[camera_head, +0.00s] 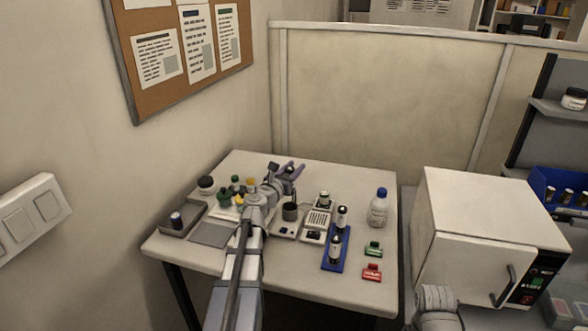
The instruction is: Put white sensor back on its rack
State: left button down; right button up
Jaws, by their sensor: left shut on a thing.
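My left gripper (288,172) is at the back middle of the table, with its arm reaching in from the bottom. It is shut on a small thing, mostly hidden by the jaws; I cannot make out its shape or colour. A dark grey cup (290,212) stands on a light bench device (284,230), just below and in front of the gripper. I cannot clearly pick out the white sensor or its rack. My right gripper is not in view; only a pale part of my right arm shows at the bottom right.
A white-capped container (324,199) stands by a keypad device (318,219). A blue-capped bottle (378,209), green clip (373,249) and red clip (372,272) are to the right. A grey tray (186,228) is at left. A white oven (470,245) stands beside the table.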

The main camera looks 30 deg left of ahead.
pick_arm(q)
jog(key=s+d+m+g+h+b, duration=0.15)
jog(key=d+m+h, duration=0.4)
jog(key=d, duration=0.55)
jog(key=s+d+m+g+h+p, duration=0.1)
jog(key=s+d+m+g+h, duration=0.25)
jog(key=d+h, duration=0.5)
jog(key=shift+y, duration=0.6)
jog(key=f+b, duration=0.3)
jog(key=d+f+b, duration=0.1)
jog(key=f+b, duration=0.6)
jog(key=shift+w+d+f, duration=0.25)
jog(key=shift+w, duration=0.05)
jog(key=shift+f+b, duration=0.15)
jog(key=shift+b, duration=0.25)
jog(key=c, duration=0.8)
grip_release()
